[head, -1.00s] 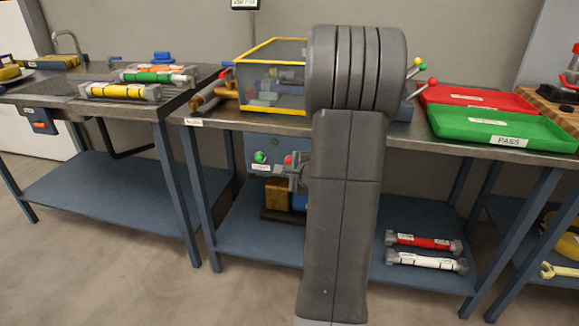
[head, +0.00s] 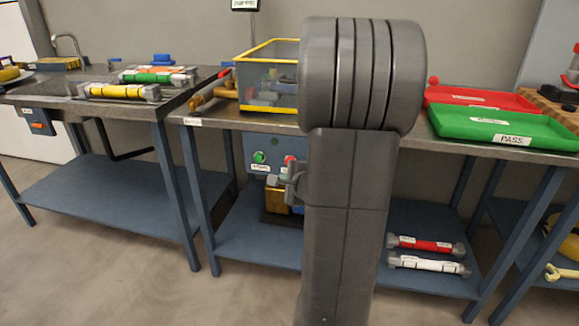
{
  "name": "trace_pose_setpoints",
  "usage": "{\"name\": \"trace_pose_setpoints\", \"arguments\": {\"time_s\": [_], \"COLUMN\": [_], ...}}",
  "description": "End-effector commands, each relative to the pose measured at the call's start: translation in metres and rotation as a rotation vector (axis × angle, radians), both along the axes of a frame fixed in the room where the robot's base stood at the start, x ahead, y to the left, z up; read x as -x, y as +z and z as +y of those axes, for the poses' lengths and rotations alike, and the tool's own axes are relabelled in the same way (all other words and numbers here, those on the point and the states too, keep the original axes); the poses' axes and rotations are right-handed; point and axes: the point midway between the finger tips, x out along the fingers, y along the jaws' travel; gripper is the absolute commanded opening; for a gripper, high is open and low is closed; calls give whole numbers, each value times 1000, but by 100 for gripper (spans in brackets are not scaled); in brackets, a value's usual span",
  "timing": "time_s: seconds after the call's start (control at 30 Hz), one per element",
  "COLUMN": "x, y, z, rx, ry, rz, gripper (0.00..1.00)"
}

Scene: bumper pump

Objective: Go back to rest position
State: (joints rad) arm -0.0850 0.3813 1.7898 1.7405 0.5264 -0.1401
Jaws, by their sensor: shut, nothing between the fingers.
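My arm stands upright in the middle of the head view, its large grey joint close to the camera. My gripper (head: 275,181) shows only in part, poking out to the left of the arm at about the height of the control box under the bench. It is shut and empty. The rest of the gripper and wrist is hidden behind my arm. The blue control box (head: 262,149) with a green and a red button is behind the gripper, partly covered.
A yellow-framed clear bin (head: 268,106) stands on the bench, partly behind my arm. Red (head: 520,101) and green (head: 505,127) trays lie at right. Red (head: 425,244) and white (head: 428,264) cylinders lie on the lower shelf. Yellow (head: 118,91) and green cylinders lie on the left bench. The floor in front at left is clear.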

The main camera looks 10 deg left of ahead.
Motion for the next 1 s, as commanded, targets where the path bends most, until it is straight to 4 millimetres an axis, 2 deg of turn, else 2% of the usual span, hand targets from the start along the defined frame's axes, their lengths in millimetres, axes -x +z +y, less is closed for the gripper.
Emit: {"name": "trace_pose_setpoints", "arguments": {"time_s": [0.57,0.83,1.0], "x": [0,-19,-17], "y": [0,3,5], "z": [0,-1,-1], "rx": [0,-1,-1], "ry": [0,-1,0], "rz": [0,2,6], "gripper": [0,0,0]}}
